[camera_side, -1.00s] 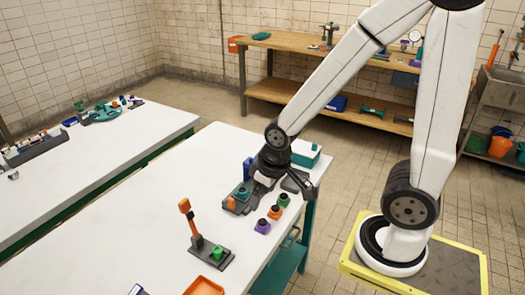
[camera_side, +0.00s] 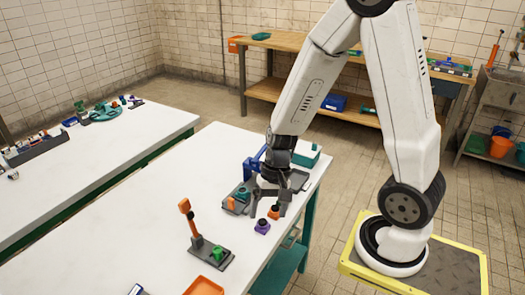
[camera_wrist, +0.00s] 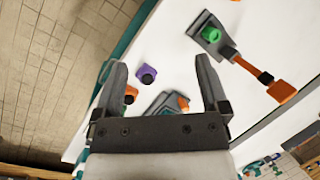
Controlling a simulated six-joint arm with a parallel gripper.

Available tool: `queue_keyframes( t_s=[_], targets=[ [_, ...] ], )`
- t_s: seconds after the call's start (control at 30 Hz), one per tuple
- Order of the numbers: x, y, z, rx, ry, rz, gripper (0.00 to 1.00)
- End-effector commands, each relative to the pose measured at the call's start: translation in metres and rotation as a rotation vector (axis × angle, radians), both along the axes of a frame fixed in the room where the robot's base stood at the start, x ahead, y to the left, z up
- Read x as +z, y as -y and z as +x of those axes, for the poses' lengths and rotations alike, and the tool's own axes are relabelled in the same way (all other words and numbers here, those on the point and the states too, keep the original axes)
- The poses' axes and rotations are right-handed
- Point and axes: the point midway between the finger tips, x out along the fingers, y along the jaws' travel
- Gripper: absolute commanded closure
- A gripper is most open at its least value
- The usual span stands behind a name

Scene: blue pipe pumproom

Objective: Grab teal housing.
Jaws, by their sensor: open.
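The teal housing (camera_side: 243,193) appears as a small teal part on a dark grey fixture beside an orange part (camera_side: 231,203), near the right side of the white table. In the wrist view the same grey fixture (camera_wrist: 160,104) and orange part (camera_wrist: 183,103) show between the jaws, partly cut off by the gripper body; the teal part is hard to make out there. My gripper (camera_side: 271,197) points down, just right of the fixture, above the small parts. In the wrist view my gripper (camera_wrist: 161,68) has its fingers wide apart, with nothing held.
A purple part (camera_side: 262,227) and an orange-topped part (camera_side: 273,212) stand close in front of my gripper. A grey stand with an orange lever (camera_side: 189,217) and green part is front left. A teal box (camera_side: 306,154) sits at the back corner. The table's left is clear.

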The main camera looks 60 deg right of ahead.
Motion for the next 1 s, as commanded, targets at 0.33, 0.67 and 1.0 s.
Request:
queue_keyframes(
  t_s=[0.33, 0.67, 1.0],
  targets=[
    [-0.026, 0.004, 0.025, -0.528, -0.158, 0.332, 0.06],
    [-0.048, 0.036, 0.068, -1.032, -0.191, 0.659, 0.06],
    [-0.08, 0.112, 0.1, -1.542, -0.09, 0.968, 0.06]
  ],
)
